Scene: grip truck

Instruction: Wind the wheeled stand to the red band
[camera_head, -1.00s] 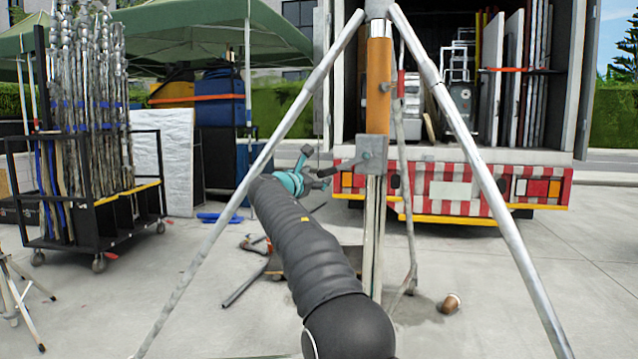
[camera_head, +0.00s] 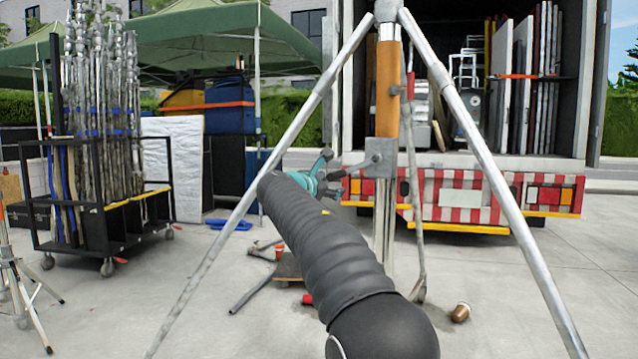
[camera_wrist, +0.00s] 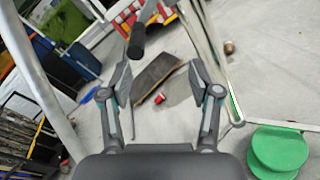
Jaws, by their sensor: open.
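The stand's silver legs (camera_head: 490,175) spread from a top hub around a central column with an orange upper section (camera_head: 388,85). A grey crank box (camera_head: 380,157) sits on the column, with a crank arm reaching left from it. A small red mark (camera_head: 410,86) shows on a thin grey strut beside the column; I cannot tell whether it is the red band. My gripper (camera_head: 325,182) is just left of the crank box, partly hidden behind my arm. In the wrist view my gripper (camera_wrist: 160,76) is open and empty. The dark crank grip (camera_wrist: 137,42) shows beyond the fingers, nearer the left one.
A black cart of metal stands (camera_head: 105,205) is at left. An open truck (camera_head: 460,200) stands behind. A paper cup (camera_head: 461,312) and pipe pieces (camera_head: 250,292) lie on the concrete. A green disc (camera_wrist: 278,150) lies at lower right in the wrist view.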

